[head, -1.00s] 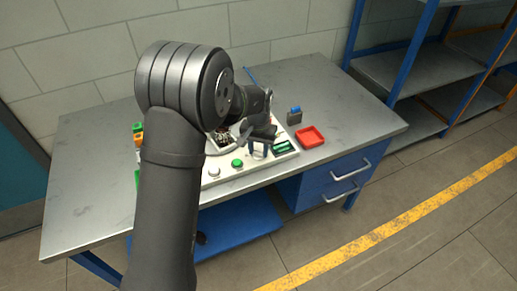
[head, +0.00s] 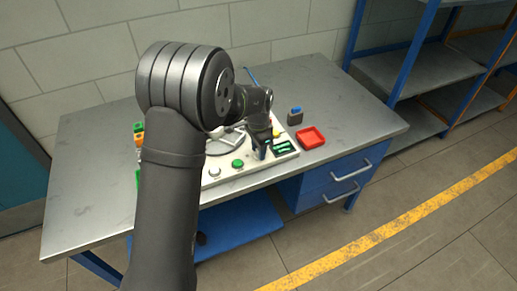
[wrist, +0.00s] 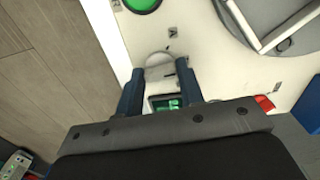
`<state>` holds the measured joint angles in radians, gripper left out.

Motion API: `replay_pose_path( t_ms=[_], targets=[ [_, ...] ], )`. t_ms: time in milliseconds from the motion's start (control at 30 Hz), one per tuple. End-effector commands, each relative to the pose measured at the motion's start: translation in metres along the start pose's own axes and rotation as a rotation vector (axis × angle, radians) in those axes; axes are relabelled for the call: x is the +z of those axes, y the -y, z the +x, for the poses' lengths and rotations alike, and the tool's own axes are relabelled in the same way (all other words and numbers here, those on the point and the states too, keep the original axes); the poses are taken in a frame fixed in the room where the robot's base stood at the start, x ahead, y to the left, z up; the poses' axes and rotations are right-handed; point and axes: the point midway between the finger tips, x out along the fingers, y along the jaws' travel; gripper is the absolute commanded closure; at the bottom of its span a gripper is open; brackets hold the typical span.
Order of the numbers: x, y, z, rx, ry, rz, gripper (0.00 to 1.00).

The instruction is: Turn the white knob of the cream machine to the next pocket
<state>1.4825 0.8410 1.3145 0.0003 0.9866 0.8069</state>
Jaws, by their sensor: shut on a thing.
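The cream machine (head: 222,183) lies on the workbench, and its panel (wrist: 205,55) fills much of the wrist view. The white knob (wrist: 158,63) is on this panel, between a green button (wrist: 142,3) and a small green display (wrist: 163,103). My gripper (wrist: 160,73) has its two blue fingers on either side of the knob and is shut on it. In the head view my gripper (head: 262,152) reaches down to the panel's front right and hides most of the knob. A round grey disc with raised walls (wrist: 290,22) is partly in the wrist view.
In the head view, the green button (head: 237,163) and a pale grey button (head: 214,171) are left of my gripper. The right part of the bench (head: 360,115) is clear.

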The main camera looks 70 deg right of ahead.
Motion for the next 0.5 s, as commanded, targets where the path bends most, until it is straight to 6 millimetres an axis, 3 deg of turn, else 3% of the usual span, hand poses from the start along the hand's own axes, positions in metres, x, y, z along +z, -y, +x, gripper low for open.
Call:
replay_pose_path(
  t_ms=[500],
  targets=[
    [-0.0012,0.0002,-0.0005,-0.001,-0.003,0.068,0.88]
  ],
)
